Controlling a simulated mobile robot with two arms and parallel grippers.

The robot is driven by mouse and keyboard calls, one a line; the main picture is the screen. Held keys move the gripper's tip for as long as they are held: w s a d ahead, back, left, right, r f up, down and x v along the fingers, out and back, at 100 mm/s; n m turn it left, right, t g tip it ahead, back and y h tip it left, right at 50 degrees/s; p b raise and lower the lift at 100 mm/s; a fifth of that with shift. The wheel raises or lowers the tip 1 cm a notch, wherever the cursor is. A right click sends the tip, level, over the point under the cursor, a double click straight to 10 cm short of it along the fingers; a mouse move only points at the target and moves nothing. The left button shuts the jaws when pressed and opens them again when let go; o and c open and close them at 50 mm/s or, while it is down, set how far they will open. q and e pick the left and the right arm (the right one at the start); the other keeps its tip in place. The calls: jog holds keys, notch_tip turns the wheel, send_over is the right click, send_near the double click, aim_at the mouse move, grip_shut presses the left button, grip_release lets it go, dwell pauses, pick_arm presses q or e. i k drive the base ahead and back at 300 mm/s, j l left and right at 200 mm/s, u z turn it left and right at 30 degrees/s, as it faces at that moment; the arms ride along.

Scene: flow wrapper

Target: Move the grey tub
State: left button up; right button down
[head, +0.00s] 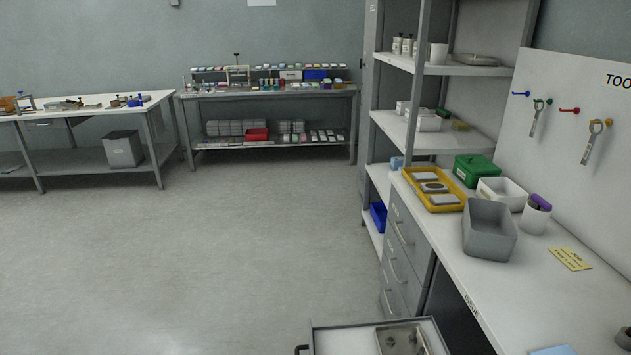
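The grey tub (487,243) stands upright on the white workbench (525,290) at the right. It is an open-topped, rectangular container, close to the bench's front edge. Its inside looks empty, though its floor is only partly visible. Neither of my grippers shows in the head view.
A yellow tray (463,205), green box (476,184), white bin (515,183) and white cup (535,220) stand behind or beside the tub. A yellow note (570,259) lies to its right. The floor (220,260) is clear.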

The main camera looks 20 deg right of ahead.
aim_at(489, 231)
jog(key=i+j, duration=0.1)
jog(key=j, duration=0.2)
jog(key=i+j+u, duration=0.1)
jog(key=j, duration=0.25)
jog(key=i+j, duration=0.15)
jog(key=j, duration=0.15)
jog(key=i+j+u, duration=0.1)
jog(key=j, duration=0.2)
jog(key=i+j+z, duration=0.25)
jog(key=i, duration=0.25)
jog(key=i+j+z, duration=0.2)
jog(key=i, duration=0.3)
jog(key=i+z, duration=0.35)
jog(key=i, duration=0.2)
jog(key=i+z, duration=0.35)
jog(key=i, duration=0.2)
jog(key=i+j+z, duration=0.35)
jog(key=i, duration=0.15)
jog(key=i+l+z, duration=0.1)
jog(key=i+z, duration=0.15)
jog(key=z, duration=0.2)
jog(key=i+z, duration=0.2)
jog(key=z, duration=0.25)
jog(key=i+j+z, duration=0.1)
jog(key=i+z, duration=0.15)
jog(key=z, duration=0.25)
jog(key=i+j+z, duration=0.15)
jog(key=z, duration=0.3)
jog(key=i+j+z, duration=0.25)
jog(key=z, duration=0.2)
